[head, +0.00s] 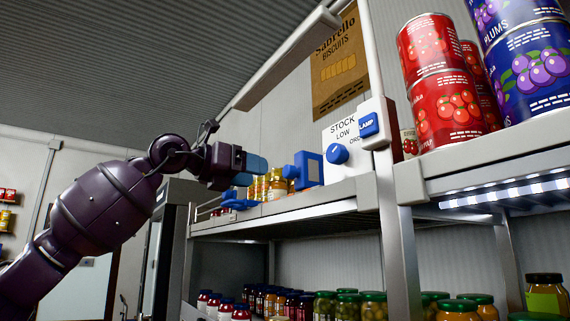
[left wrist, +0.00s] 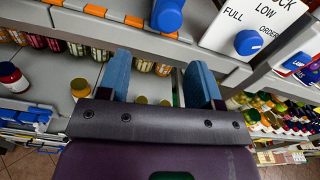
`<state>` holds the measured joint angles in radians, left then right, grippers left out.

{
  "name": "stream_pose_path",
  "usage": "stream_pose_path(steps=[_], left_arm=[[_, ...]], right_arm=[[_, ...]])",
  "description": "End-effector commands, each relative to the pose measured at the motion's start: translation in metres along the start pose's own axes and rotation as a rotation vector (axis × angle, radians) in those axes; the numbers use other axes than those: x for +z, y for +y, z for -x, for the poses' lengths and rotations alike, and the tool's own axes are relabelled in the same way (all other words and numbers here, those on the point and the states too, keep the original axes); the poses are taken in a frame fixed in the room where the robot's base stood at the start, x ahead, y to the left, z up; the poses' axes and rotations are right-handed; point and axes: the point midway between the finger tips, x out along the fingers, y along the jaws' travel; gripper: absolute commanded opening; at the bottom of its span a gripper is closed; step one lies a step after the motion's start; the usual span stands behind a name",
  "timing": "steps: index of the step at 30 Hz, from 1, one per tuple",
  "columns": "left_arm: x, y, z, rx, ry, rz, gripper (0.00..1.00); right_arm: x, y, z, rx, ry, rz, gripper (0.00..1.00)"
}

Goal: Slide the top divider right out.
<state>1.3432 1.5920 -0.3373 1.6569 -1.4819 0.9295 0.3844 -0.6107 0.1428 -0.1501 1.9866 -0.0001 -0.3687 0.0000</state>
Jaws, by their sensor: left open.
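My left gripper (head: 250,165) is at the front of the upper shelf, left of a blue block-shaped fitting (head: 304,170) and apart from it. In the left wrist view the two blue fingers of the left gripper (left wrist: 158,82) stand wide apart, with nothing held between them. A blue fitting also shows beyond the fingers in that view (left wrist: 167,15). A lower blue piece (head: 238,200) shows at the shelf's front edge, just below the gripper. I cannot tell for certain which blue part belongs to the top divider. My right gripper is not in view.
A white stock panel with a blue dial (head: 337,153) and a lamp box (head: 369,124) stand right of the blue fitting. Jars (head: 274,184) stand behind it. Large cans (head: 443,110) fill the shelf at right; a lower shelf holds several jars (head: 347,305).

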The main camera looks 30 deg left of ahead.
Motion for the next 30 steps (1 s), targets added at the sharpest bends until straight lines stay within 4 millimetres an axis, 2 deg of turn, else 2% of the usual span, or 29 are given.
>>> stream_pose_path(steps=[5, 11, 22, 30], left_arm=[[0.012, -0.016, 0.019, 0.027, -0.044, -0.013, 0.59], [0.013, -0.014, 0.011, 0.041, -0.041, 0.015, 0.59], [0.017, -0.013, -0.048, 0.038, -0.040, 0.016, 0.59], [0.016, -0.011, -0.081, 0.040, -0.039, 0.016, 0.59]], right_arm=[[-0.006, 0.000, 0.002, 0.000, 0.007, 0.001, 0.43], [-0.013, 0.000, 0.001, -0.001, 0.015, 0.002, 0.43], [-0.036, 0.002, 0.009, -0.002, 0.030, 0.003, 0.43], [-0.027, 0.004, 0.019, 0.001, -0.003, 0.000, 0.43]])
